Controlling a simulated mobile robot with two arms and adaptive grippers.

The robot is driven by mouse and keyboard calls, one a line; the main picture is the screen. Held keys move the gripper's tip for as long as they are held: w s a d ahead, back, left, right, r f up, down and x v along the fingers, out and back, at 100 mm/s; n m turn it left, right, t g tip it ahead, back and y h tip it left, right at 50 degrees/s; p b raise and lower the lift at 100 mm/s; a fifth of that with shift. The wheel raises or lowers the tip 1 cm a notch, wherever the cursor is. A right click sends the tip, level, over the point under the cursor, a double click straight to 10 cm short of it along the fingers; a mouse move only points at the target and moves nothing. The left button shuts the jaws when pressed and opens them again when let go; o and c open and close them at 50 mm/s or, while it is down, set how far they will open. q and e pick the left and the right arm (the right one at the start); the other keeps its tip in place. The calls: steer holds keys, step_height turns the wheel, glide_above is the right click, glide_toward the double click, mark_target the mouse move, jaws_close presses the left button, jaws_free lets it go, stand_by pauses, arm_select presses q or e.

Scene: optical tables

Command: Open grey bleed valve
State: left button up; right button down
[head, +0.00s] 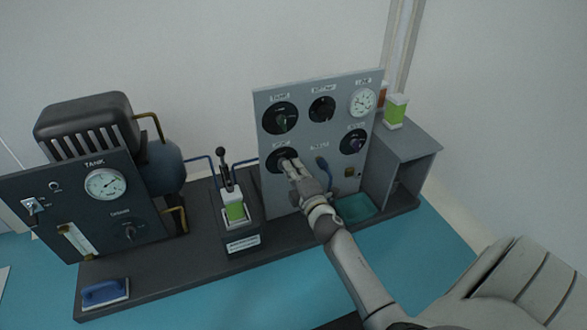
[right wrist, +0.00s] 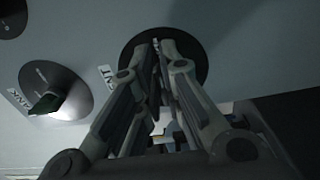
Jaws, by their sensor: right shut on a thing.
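The grey valve panel (head: 305,190) stands upright on the bench with several round black dials and a white gauge. My right gripper (head: 287,163) reaches the lower left dial (head: 275,158). In the right wrist view, the right gripper (right wrist: 163,50) is shut in front of a black dial (right wrist: 195,50), and its fingers hide the knob they hold. The small panel labels are hard to read, so I cannot tell for sure that this is the bleed valve. A blue lever (head: 323,165) sits to the right of my fingers. My left gripper is out of view.
A dial with a green handle (right wrist: 48,103) is beside the gripper in the right wrist view. A black-handled lever (head: 222,165) stands left of the panel. The tank unit (head: 90,225) is further left. A teal tray (head: 356,208) lies at the panel's foot.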

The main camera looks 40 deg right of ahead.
steer(key=c, duration=1.6)
jaws_free()
steer(key=shift+s, duration=0.1)
steer(key=v, duration=1.1)
steer(key=shift+s+a, duration=0.2)
steer(key=shift+s, duration=0.2)
